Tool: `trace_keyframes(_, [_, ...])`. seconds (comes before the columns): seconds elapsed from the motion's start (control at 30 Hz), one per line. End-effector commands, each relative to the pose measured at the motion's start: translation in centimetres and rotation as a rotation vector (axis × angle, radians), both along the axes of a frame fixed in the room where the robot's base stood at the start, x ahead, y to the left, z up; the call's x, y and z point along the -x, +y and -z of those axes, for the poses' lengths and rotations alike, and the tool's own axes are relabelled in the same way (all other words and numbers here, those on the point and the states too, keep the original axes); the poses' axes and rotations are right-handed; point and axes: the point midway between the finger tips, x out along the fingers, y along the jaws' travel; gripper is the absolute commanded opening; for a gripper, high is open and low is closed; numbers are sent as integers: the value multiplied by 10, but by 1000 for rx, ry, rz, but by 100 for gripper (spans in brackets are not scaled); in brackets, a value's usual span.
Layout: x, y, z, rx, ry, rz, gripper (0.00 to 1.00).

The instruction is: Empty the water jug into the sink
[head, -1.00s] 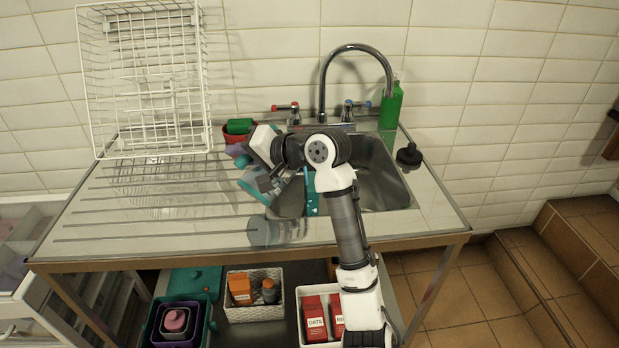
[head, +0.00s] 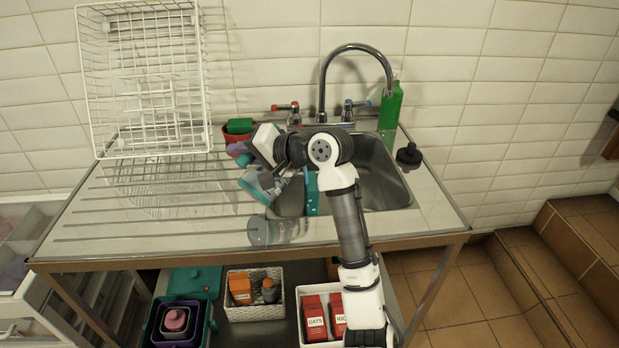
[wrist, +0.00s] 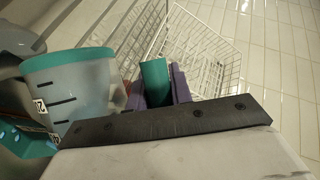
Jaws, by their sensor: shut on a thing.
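The jug (head: 254,188), translucent with a teal rim, is held beside the left edge of the sink (head: 388,196), above the counter. In the head view it looks tilted. In the wrist view the jug (wrist: 72,92) shows at the left with dark measuring marks on its wall. My gripper (head: 276,182) is shut on the jug; the exact grip is partly hidden. I cannot make out any water inside. The sink basin is partly covered by my arm.
A curved tap (head: 355,47) rises behind the sink, with a green bottle (head: 391,107) to its right. A black plunger-like thing (head: 409,155) stands at the right rim. A clear container (head: 259,231) is at the counter's front. A white wire rack (head: 145,85) stands at the left.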

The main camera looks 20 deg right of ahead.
Motion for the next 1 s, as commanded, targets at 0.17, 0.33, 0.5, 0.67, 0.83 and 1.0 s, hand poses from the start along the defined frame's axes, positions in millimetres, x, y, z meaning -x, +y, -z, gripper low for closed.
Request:
trace_keyframes(0.17, [0, -1, -1, -4, 0, 0, 0])
trace_keyframes(0.33, [0, -1, -1, -9, 2, 0, 0])
trace_keyframes(0.5, [-1, -2, 0, -15, 6, 0, 0])
trace_keyframes(0.67, [-1, -2, 0, -20, 7, 0, 0])
trace_keyframes(0.83, [-1, -3, 0, -27, 12, 0, 0])
trace_keyframes(1.0, [-2, -3, 1, -32, 13, 0, 0])
